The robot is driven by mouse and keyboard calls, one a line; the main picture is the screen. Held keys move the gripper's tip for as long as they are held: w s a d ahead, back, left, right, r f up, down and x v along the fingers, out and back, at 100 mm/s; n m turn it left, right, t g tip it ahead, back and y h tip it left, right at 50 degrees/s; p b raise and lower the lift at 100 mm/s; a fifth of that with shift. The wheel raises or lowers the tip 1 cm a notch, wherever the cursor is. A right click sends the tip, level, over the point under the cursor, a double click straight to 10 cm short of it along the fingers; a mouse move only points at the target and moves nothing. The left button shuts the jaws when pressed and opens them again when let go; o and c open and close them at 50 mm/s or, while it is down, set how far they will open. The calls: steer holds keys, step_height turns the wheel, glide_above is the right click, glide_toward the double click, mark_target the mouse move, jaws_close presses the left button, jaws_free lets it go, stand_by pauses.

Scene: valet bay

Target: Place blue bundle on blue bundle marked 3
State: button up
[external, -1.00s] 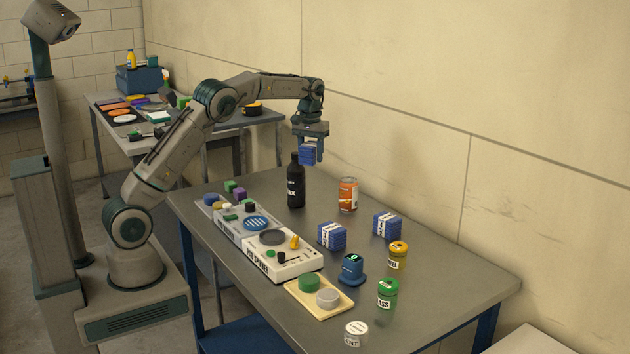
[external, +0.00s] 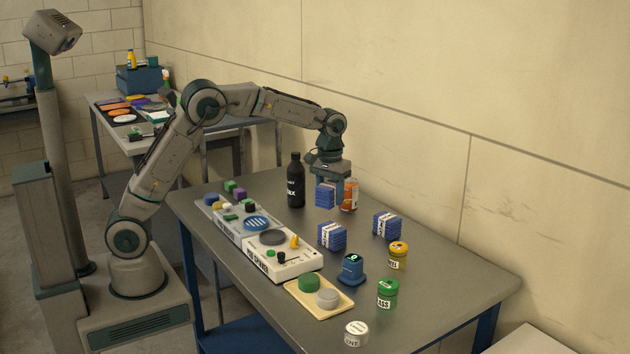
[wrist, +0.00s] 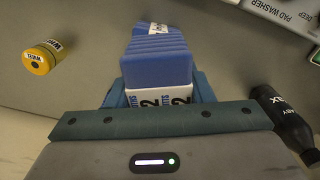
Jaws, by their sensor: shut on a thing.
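My gripper (external: 328,184) is shut on a blue bundle (external: 325,196) and holds it in front of the can, above the table. In the wrist view the held bundle (wrist: 158,72) has a white band marked 2. Two other blue bundles with white bands stand on the table: one nearer the machine (external: 332,237), one farther right (external: 387,226). Their numbers are too small to read. Part of a blue bundle with a white label (wrist: 152,31) shows beyond the held one in the wrist view; I cannot tell which it is.
A black bottle (external: 295,182) stands left of my gripper, an orange can (external: 350,196) close behind it. A yellow-lidded jar (external: 398,256), a green jar (external: 387,293) and a blue device (external: 351,270) stand on the right. The pad machine (external: 285,263) lies along the near side.

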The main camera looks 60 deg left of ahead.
steer(key=s+d+r+n, duration=0.45)
steer(key=s+d, duration=0.25)
steer(key=d, duration=0.2)
steer(key=p, duration=0.3)
glide_above(332, 227)
step_height(332, 227, down, 7)
steer(key=shift+f, duration=0.2)
steer(key=shift+f+p, duration=0.45)
steer(key=shift+f, duration=1.6)
steer(key=shift+f, duration=0.25)
steer(key=o, duration=1.1)
steer(key=shift+r, duration=0.1)
steer(key=shift+c, duration=0.2)
